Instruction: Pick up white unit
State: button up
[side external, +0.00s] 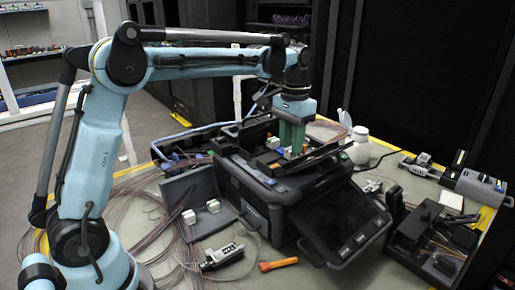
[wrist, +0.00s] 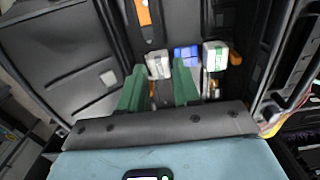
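My gripper (side external: 293,150) has green fingers and points down into the open top of the dark splicing machine (side external: 262,192). In the wrist view, my gripper (wrist: 160,76) has its fingertips apart. A small white unit (wrist: 158,64) shows between and just beyond the fingertips, with a gap on each side. A second white unit (wrist: 215,55), with a green mark, lies to the right of the right finger. In the side view, one white unit (side external: 273,143) shows on the machine left of the fingers; two more white units (side external: 188,216) (side external: 213,206) sit in the grey open case (side external: 187,189).
A blue block (wrist: 186,54) lies between the two white units in the wrist view. Loose fibres, a connector tool (side external: 222,257) and an orange torch (side external: 278,264) lie in front of the machine. A white bottle (side external: 358,146) stands behind it; more equipment (side external: 432,240) is right.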

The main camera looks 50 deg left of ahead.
jog(key=shift+f, duration=0.7)
jog(key=shift+c, duration=0.2)
grip_shut()
jog(key=shift+r, duration=0.1)
